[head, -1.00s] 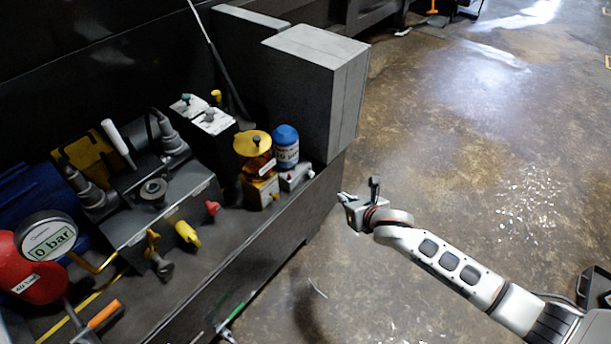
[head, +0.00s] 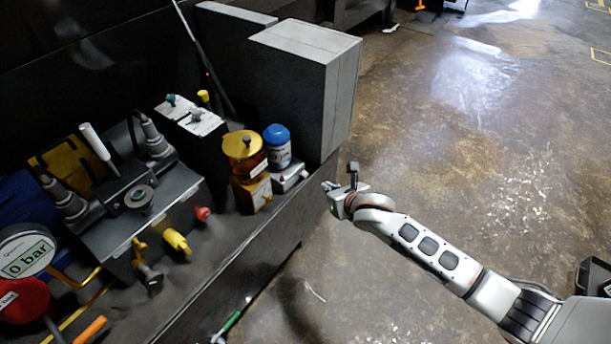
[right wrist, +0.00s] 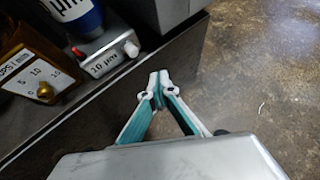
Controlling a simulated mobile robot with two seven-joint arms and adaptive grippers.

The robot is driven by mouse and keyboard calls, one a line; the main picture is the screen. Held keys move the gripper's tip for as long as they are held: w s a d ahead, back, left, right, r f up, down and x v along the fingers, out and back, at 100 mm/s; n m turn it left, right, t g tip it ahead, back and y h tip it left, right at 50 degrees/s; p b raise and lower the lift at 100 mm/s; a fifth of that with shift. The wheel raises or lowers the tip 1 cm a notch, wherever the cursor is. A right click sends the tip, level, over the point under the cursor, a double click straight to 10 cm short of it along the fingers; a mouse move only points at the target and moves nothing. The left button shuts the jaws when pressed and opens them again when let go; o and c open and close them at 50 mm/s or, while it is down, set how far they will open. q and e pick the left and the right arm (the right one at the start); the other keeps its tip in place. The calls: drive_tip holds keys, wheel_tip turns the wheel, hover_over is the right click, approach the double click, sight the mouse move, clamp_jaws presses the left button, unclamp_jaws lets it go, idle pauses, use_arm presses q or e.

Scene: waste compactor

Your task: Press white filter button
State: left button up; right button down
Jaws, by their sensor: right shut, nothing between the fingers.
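The blue-capped filter (head: 278,147) stands on a small grey base (head: 291,178) at the right end of the dark machine top. In the right wrist view the base (right wrist: 104,62) is labelled 10 µm. A white round button (right wrist: 131,49) sticks out of the base's right end, and a red one (right wrist: 78,53) is at its left. My right gripper (head: 328,187) is shut and empty, just past the machine edge to the right of the base. In the right wrist view its fingertips (right wrist: 158,78) meet below and right of the white button, apart from it. My left gripper is out of view.
An amber filter (head: 244,152) on a gold base stands left of the blue one. A tall grey box (head: 305,85) rises behind. A pressure gauge (head: 27,257) and yellow and red knobs are at the left. The floor (head: 470,170) at right is open.

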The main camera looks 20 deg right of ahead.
sight(305, 174)
drive_tip(key=w+a, duration=0.2)
drive_tip(key=w, duration=0.1)
drive_tip(key=shift+a, duration=0.2)
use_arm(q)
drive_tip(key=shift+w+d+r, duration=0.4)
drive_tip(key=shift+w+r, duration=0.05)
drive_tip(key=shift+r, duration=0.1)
use_arm(e)
drive_tip(key=shift+w, duration=0.15)
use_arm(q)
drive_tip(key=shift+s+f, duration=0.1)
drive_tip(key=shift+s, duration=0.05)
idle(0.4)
use_arm(e)
drive_tip(key=shift+a, duration=0.1)
drive_tip(key=shift+w+a+r, duration=0.1)
drive_tip(key=shift+w+a, duration=0.05)
drive_tip(key=shift+w, duration=0.15)
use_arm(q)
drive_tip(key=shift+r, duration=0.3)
use_arm(e)
drive_tip(key=shift+a, duration=0.1)
